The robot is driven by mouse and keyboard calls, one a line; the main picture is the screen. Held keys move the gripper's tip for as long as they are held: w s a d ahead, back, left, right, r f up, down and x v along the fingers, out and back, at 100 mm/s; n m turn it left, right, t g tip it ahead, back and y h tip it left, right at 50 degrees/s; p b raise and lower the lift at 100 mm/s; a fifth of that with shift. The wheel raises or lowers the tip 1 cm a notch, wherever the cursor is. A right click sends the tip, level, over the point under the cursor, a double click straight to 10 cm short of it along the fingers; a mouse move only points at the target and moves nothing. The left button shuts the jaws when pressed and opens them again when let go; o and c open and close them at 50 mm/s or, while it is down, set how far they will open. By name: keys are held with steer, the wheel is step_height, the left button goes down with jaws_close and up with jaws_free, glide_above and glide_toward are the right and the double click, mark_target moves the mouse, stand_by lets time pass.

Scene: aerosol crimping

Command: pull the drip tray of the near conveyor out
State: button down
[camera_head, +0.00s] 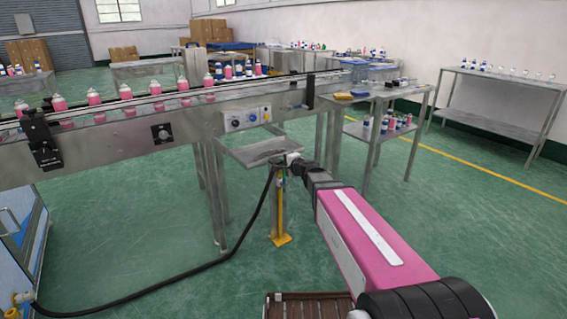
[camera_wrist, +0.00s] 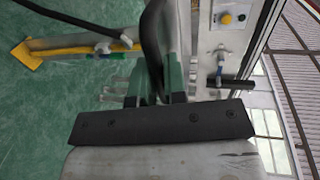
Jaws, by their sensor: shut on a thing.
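The near conveyor (camera_head: 190,112) is a long grey metal line with pink cans on its belt. Its drip tray (camera_head: 258,151), a shallow grey metal tray, sticks out below the conveyor's control panel, level as far as I can tell. My gripper (camera_head: 284,162) is at the tray's front edge. The exact grip point is hidden by the fingers and the black hose there.
A black hose (camera_head: 262,212) hangs near my gripper and runs along the floor to the left. A yellow-footed stand (camera_head: 280,225) is below the tray. A metal table (camera_head: 378,115) with bottles stands to the right.

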steer(key=c, duration=1.2)
jaws_free()
steer(key=shift+s+d, duration=0.15)
steer(key=shift+s, duration=0.1)
steer(key=v, duration=1)
steer(key=shift+s+d, duration=0.15)
steer(key=shift+s, duration=0.2)
steer(key=s+d+f+n+g+h, duration=0.2)
steer(key=s+f+n+g, duration=0.6)
steer(key=f, duration=0.4)
steer(key=s+d+f+n+g+h, duration=0.3)
steer(key=s+d+f+g+h, duration=0.2)
steer(key=s+d, duration=0.4)
step_height(320, 180, down, 3)
steer(key=shift+d+r+h, duration=0.15)
steer(key=shift+d+h, duration=0.2)
steer(key=shift+h, duration=0.55)
